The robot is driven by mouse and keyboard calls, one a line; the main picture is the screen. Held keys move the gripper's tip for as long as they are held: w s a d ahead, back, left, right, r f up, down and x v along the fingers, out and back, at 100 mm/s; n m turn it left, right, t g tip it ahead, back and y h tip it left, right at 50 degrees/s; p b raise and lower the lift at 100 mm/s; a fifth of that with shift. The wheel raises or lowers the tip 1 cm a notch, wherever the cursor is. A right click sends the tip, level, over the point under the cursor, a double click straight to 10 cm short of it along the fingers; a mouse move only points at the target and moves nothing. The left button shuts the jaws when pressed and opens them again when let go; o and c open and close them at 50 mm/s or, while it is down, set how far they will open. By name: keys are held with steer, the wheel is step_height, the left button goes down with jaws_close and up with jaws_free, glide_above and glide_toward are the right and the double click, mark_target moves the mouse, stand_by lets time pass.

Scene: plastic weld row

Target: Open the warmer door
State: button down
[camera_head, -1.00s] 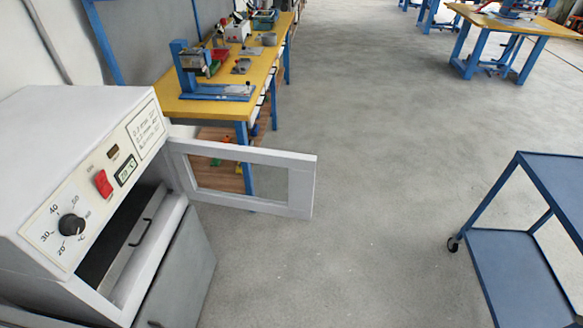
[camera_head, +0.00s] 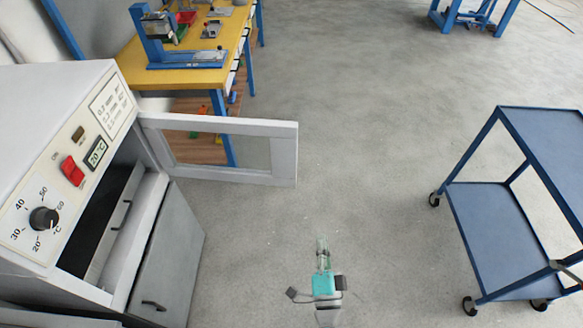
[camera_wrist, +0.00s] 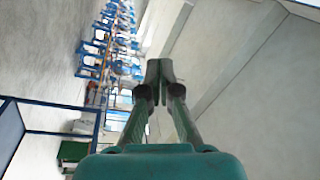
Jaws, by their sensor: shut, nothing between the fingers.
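The white warmer (camera_head: 50,110) stands at the left in the head view. Its door (camera_head: 285,153), a white frame with a window, stands wide open and sticks out to the right from the far side of the opening. The dark inside shows, with a tray and its handle (camera_head: 126,207). My gripper (camera_head: 322,241) is shut and empty over the floor, right of and nearer than the door, apart from it. In the wrist view my gripper (camera_wrist: 157,68) shows its fingers together with nothing between them.
A blue cart (camera_head: 490,220) stands at the right. A yellow workbench (camera_head: 195,75) with tools is behind the door. A grey cabinet (camera_head: 170,260) is under the warmer. The grey floor between warmer and cart is clear.

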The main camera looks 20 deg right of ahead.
mark_target(291, 163)
steer(key=w+a+f+m+g+h, duration=0.1)
steer(key=w+a+m+g, duration=0.2)
steer(key=w, duration=0.5)
steer(key=w+a+f+m+h, duration=0.15)
steer(key=w+m, duration=0.25)
steer(key=w, duration=0.4)
steer(key=x, duration=1.2)
steer(key=shift+w+a+f, duration=0.15)
steer(key=shift+w+f, duration=0.05)
steer(key=shift+w, duration=0.3)
